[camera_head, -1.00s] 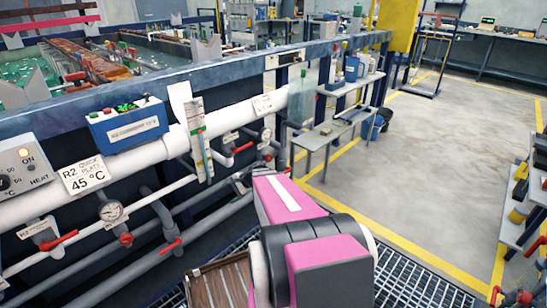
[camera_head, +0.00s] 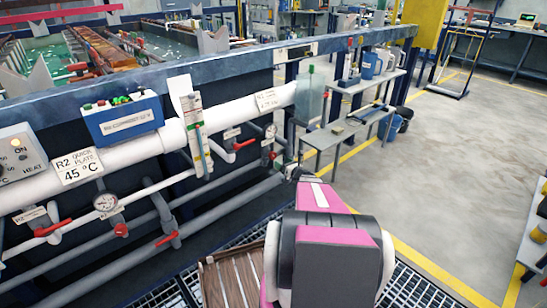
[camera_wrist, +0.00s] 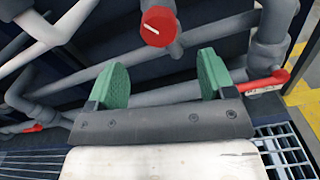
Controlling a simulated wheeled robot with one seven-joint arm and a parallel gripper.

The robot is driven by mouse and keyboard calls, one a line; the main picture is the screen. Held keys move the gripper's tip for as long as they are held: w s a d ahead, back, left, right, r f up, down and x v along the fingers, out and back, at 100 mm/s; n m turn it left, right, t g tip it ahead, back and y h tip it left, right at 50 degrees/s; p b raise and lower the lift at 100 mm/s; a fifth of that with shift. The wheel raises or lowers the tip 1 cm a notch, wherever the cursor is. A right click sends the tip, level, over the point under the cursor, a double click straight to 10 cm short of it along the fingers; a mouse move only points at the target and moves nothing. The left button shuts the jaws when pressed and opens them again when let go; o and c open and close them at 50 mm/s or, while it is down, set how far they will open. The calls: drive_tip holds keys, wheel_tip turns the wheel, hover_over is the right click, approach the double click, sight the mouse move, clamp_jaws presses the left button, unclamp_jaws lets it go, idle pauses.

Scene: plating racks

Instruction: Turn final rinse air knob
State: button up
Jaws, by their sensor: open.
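In the wrist view a round red knob (camera_wrist: 159,26) with a white line on its face sits on a grey pipe, top centre. Its label is not visible, so I cannot tell from the picture whether it is the final rinse air knob. My gripper (camera_wrist: 163,80) is open and empty, with its two green pads apart. The knob appears beyond the fingertips, roughly between them sideways, and is not gripped. In the head view my gripper's end is small by the right end of the pipes, and its fingers cannot be made out.
In the wrist view a red lever (camera_wrist: 264,83) lies right of the right finger and another (camera_wrist: 22,127) at lower left. Grey pipes run close around the fingers. In the head view a grey bench (camera_head: 346,130) stands right of the pipes, with open floor (camera_head: 455,165) beyond.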

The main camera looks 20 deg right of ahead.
sight(274, 157)
drive_tip(key=x, duration=0.9)
drive_tip(key=shift+s, duration=0.1)
drive_tip(key=c, duration=0.9)
